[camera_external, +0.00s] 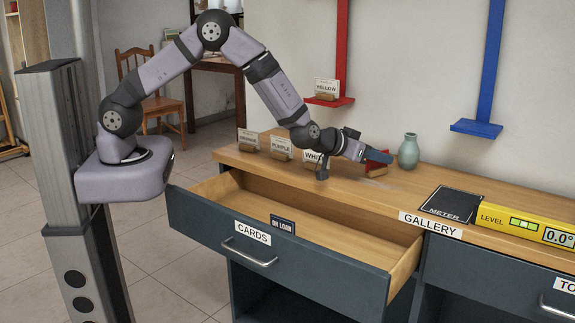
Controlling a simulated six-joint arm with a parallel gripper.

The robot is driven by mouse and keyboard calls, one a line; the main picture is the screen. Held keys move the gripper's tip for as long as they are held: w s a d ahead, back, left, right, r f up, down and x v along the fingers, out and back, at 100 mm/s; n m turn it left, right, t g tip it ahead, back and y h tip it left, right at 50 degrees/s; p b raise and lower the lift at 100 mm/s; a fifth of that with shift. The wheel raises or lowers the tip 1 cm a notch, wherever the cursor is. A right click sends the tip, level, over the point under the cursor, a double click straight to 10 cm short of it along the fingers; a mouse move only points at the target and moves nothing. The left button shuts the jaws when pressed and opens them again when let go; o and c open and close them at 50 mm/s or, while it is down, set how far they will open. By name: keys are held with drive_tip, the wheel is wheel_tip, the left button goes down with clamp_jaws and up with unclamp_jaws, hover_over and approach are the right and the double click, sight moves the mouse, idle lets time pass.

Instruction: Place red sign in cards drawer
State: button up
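The cards drawer (209,225) is pulled open, with a CARDS label (252,232) and a handle on its dark front. Its wooden inside looks empty. My gripper (378,160) is above the counter top, right of the WHITE card and beyond the open drawer. A small red thing (377,171), probably the red sign, is at the gripper's fingers, partly hidden by them. I cannot tell whether the fingers are closed on it or only beside it.
Cards in wooden holders, PURPLE (281,147) and WHITE (314,157) among them, stand along the counter's back left. A green vase (409,152) stands close right of my gripper. A black METER pad (451,205) and yellow level (525,225) lie at right.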

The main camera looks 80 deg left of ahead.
drive_tip(key=shift+p+x, duration=0.4)
drive_tip(key=shift+x, duration=1.8)
drive_tip(key=shift+a, duration=0.1)
clamp_jaws()
